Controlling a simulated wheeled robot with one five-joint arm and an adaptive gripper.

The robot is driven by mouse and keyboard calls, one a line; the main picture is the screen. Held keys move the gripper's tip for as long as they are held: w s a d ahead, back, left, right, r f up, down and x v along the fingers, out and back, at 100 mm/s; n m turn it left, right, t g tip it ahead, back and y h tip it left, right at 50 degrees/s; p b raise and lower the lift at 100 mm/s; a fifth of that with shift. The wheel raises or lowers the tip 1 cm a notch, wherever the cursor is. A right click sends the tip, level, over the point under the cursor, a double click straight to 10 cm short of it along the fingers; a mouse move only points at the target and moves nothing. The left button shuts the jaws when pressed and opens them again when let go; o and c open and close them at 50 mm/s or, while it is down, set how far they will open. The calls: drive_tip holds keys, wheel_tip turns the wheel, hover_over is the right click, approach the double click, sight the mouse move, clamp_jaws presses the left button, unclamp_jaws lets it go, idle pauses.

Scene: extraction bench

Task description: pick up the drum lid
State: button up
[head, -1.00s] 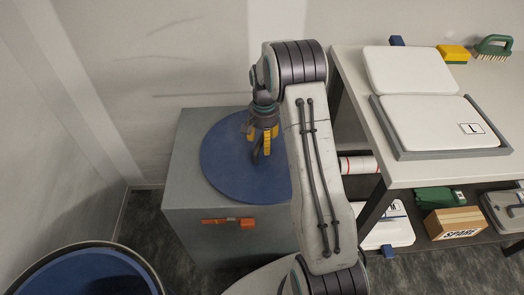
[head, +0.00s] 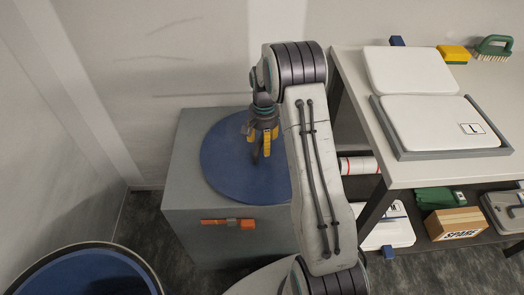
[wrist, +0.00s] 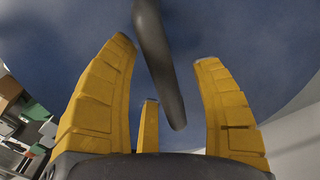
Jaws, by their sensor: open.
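The drum lid (head: 222,165) is a round blue disc lying flat on a grey cabinet. It fills the background of the wrist view (wrist: 60,45). A dark, bar-like handle (wrist: 158,60) shows in the wrist view, reaching between my fingers; its far end is cut off by the frame. My gripper (head: 261,150) points down over the lid, right of the lid's centre. Its yellow fingers (wrist: 166,62) are open and spread around the handle, with visible gaps on both sides. My arm hides the lid's right edge in the head view.
The grey cabinet (head: 185,225) carries an orange latch-like part (head: 240,224) on its front. An open round drum (head: 85,275) stands at lower left. A bench (head: 400,172) with white panels and a lower shelf stands close on the right. A wall is behind.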

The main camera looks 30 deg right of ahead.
drive_tip(key=shift+c, duration=0.3)
clamp_jaws()
drive_tip(key=shift+w+r, duration=0.1)
drive_tip(key=shift+r, duration=0.15)
